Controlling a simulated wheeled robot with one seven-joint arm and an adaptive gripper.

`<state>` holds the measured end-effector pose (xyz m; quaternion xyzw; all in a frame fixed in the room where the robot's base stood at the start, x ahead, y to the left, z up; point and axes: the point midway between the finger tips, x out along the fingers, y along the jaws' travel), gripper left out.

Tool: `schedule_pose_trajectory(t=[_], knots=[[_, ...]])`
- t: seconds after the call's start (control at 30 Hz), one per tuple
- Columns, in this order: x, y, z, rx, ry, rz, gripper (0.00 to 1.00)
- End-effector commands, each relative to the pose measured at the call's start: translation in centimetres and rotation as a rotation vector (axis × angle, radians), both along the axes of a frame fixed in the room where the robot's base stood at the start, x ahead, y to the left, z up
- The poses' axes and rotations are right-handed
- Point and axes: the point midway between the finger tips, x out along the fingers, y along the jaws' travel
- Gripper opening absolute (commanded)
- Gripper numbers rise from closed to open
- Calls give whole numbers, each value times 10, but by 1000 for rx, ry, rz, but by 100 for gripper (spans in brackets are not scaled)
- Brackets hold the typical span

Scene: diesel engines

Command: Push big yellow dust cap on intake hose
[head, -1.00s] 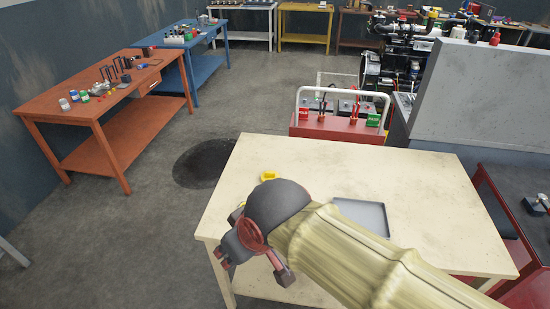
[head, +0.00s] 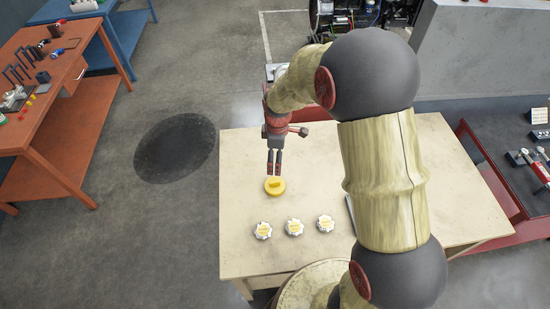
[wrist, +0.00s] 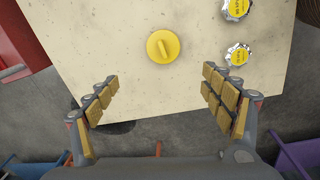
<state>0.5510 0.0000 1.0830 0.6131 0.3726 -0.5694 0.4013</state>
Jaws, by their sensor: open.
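The big yellow dust cap (head: 275,188) lies on the pale table, round with a raised bar across its top. It also shows in the wrist view (wrist: 155,53). My gripper (head: 274,168) points down over the table close to the cap. In the wrist view my gripper (wrist: 160,77) is open and empty, with the cap beyond and between its fingertips. The fingers appear apart from the cap; the exact height gap is hard to tell. I cannot make out the intake hose; part of an engine (head: 340,20) shows at the top of the head view.
Silver scalloped caps with yellow labels (head: 294,228) stand in a row on the pale table (head: 240,210) near the yellow cap. My arm covers the table's middle right. An orange workbench (head: 80,90) stands left, a grey partition (head: 480,50) right.

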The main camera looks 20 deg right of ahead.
Motion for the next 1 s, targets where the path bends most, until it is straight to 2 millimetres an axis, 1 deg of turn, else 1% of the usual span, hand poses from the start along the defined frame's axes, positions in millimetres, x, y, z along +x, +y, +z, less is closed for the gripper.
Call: schedule_pose_trajectory(t=[0.03, 0.1, 0.2, 0.3, 0.67, 1.0], knots=[[3, 0, -13, -3, 25, 45, 82], [6, 0, -31, -6, 44, 104, 82], [9, 0, -51, -7, 62, 166, 82], [10, 0, -62, -8, 74, 203, 82], [10, 0, -80, -8, 76, 217, 82], [10, 0, -109, -7, 77, 216, 82]])
